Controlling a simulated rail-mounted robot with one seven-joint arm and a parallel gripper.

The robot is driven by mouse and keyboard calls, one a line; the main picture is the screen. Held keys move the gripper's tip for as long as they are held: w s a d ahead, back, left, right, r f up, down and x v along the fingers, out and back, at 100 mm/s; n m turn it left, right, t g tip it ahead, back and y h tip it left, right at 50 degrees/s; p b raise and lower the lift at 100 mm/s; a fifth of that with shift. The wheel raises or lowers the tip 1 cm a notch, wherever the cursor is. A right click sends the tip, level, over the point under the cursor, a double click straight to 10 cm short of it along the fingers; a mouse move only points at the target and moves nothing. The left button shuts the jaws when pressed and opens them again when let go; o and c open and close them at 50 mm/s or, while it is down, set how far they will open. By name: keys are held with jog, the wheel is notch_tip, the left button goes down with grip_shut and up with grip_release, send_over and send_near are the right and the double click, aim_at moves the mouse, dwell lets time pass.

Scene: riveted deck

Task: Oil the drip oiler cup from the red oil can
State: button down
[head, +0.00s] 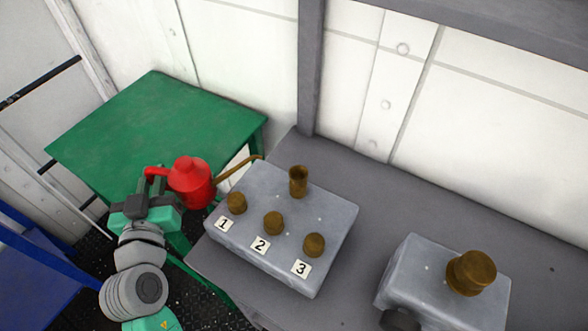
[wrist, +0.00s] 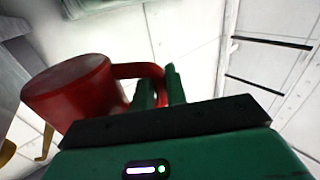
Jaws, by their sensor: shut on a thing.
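The red oil can (head: 191,182) is held in the air at the left of the grey block, with its long brass spout reaching right over the block's back left corner. My gripper (head: 158,186) is shut on the can's handle; in the wrist view my gripper (wrist: 160,88) has its green fingers at the red handle loop, and the can (wrist: 75,90) looks tilted there. A brass open-topped cup (head: 298,181), likely the drip oiler cup, stands at the back of the block. The spout tip is left of this cup and apart from it. The cup's inside is mostly hidden.
The grey block (head: 330,233) carries three brass caps (head: 273,222) by labels 1, 2 and 3. A second block (head: 395,290) with a large brass knob (head: 471,272) stands to the right. A green table (head: 150,115) at the back left is bare. A grey post (head: 311,70) rises behind the bench.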

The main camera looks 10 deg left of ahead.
aim_at(151, 167)
jog(key=shift+r, duration=0.2)
jog(key=shift+d+r+m, duration=0.35)
jog(key=shift+r+m, duration=0.45)
jog(key=shift+m, duration=0.1)
jog(key=shift+d+r+m+t, duration=0.2)
jog(key=shift+r+m+t, duration=0.15)
jog(key=shift+r, duration=0.65)
jog(key=shift+w+d+r+m+p, duration=0.15)
jog(key=shift+r+m+p, duration=0.15)
jog(key=shift+r, duration=0.25)
jog(key=shift+s+d+r+m+p, duration=0.1)
jog(key=shift+d+r+m+p, duration=0.1)
jog(key=shift+r+p, duration=0.3)
jog(key=shift+w+d+r+m+p, duration=0.15)
jog(key=shift+r+m, duration=0.1)
jog(key=shift+r, duration=0.4)
jog(key=shift+w+d+r+m+t+p, duration=0.1)
jog(key=shift+d+r+m+p, duration=0.3)
jog(key=shift+r, duration=0.35)
jog(key=shift+s+d+r+m+t+p, duration=0.15)
jog(key=shift+d+r+m+p, duration=0.15)
jog(key=shift+d+r+m, duration=0.35)
jog(key=shift+w+d+r+m+t+p, duration=0.15)
jog(key=shift+d+r+m+p, duration=0.15)
jog(key=shift+r, duration=0.6)
dwell(1.9)
